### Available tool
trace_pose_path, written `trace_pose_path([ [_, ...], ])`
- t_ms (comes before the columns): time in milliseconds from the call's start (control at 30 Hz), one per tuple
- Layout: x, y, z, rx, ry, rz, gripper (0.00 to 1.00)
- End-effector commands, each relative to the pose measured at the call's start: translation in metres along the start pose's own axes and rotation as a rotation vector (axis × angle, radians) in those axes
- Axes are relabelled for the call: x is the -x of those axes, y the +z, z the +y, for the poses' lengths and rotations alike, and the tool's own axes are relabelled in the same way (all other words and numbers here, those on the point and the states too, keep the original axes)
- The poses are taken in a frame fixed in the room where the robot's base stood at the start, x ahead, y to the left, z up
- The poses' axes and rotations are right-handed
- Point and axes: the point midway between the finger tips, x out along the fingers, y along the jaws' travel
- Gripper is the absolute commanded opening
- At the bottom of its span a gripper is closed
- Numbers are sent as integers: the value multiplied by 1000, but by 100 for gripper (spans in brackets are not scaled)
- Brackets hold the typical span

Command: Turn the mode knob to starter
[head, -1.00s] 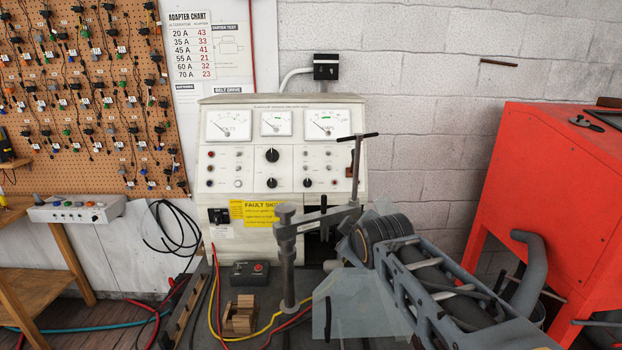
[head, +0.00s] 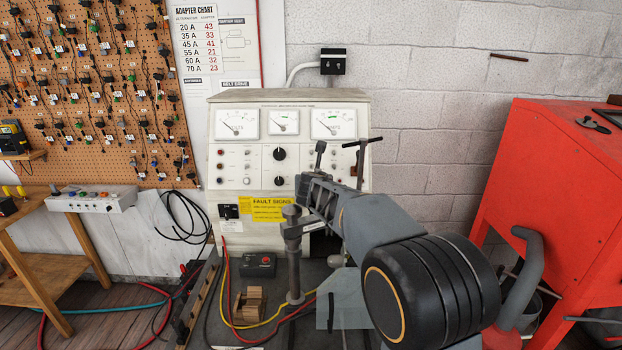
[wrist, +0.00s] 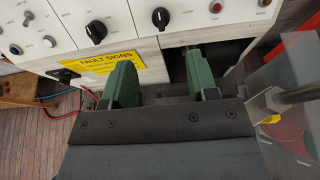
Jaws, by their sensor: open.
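The white test bench (head: 234,105) carries several black rotary knobs; their labels are too small to read, so I cannot tell which is the mode knob. In the head view, an upper knob (head: 279,153) is below the middle meter and a lower knob (head: 279,181) is above the yellow sign. The lower knob (wrist: 96,31) and another knob (wrist: 161,15) to its right show in the wrist view; my arm hides that right one from the head. My gripper (head: 311,172) is in front of the panel. Its green fingers (wrist: 158,78) are open and empty, below the knobs, touching none.
A clamp post (head: 294,255) with a T-handle (head: 362,142) stands before the panel. A small black box (head: 258,264), a wooden block (head: 249,305) and cables lie on the bench top. A red cabinet (head: 545,170) is at right. A pegboard (head: 90,90) is at left.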

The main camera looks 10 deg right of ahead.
Motion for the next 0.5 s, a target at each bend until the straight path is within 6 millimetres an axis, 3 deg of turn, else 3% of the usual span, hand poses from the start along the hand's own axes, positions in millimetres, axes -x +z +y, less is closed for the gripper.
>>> trace_pose_path([
  [300,-63,0,0,-3,0,3,53],
  [500,-93,0,0,-4,1,2,53],
])
